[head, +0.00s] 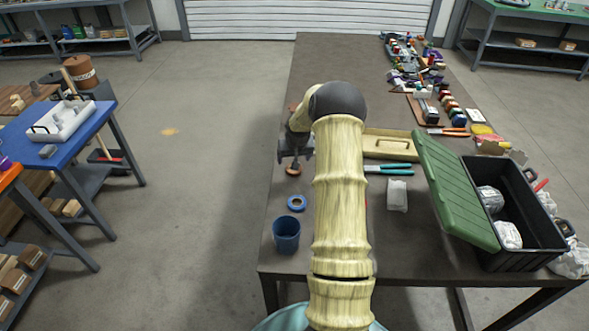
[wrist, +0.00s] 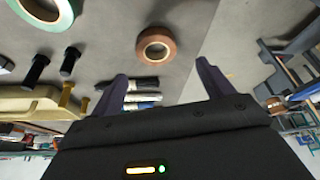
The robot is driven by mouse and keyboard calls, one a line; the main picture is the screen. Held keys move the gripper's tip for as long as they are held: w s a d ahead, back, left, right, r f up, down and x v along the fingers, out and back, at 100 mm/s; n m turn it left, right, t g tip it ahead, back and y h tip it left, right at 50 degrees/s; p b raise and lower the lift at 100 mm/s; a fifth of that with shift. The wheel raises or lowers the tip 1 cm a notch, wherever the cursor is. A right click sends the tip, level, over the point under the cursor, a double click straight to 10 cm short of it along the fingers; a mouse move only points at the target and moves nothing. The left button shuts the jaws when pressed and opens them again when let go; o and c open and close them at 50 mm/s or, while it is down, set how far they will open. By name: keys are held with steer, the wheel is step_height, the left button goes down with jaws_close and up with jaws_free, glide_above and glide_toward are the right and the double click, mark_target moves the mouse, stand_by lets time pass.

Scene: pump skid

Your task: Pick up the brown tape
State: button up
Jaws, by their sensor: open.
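The brown tape (wrist: 156,45) is a small roll lying flat on the dark table, near the top middle of the wrist view. In the head view, a brown roll (head: 294,170) that looks like it lies just in front of my gripper (head: 296,147), near the table's left edge. In the wrist view my gripper (wrist: 161,88) is open, with its two dark fingers apart and nothing between them. The tape shows beyond the fingertips, roughly in line with the gap, and is not touched. My arm hides part of the table in the head view.
A blue tape roll (head: 297,203) and a blue cup (head: 286,236) stand nearer the front. A green roll (wrist: 46,10), black bolts (wrist: 69,61) and a marker (wrist: 133,84) lie around in the wrist view. A lidded black crate (head: 515,215) is at right.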

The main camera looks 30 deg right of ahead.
steer(key=shift+w+a+f, duration=0.1)
steer(key=shift+w+f, duration=0.05)
steer(key=shift+f, duration=0.05)
steer(key=shift+f, duration=0.1)
steer(key=x, duration=0.2)
steer(key=p+x, duration=0.1)
steer(key=x, duration=0.1)
steer(key=shift+s, duration=0.4)
steer(key=shift+w+d+f, duration=0.25)
steer(key=shift+f, duration=0.35)
steer(key=c, duration=1)
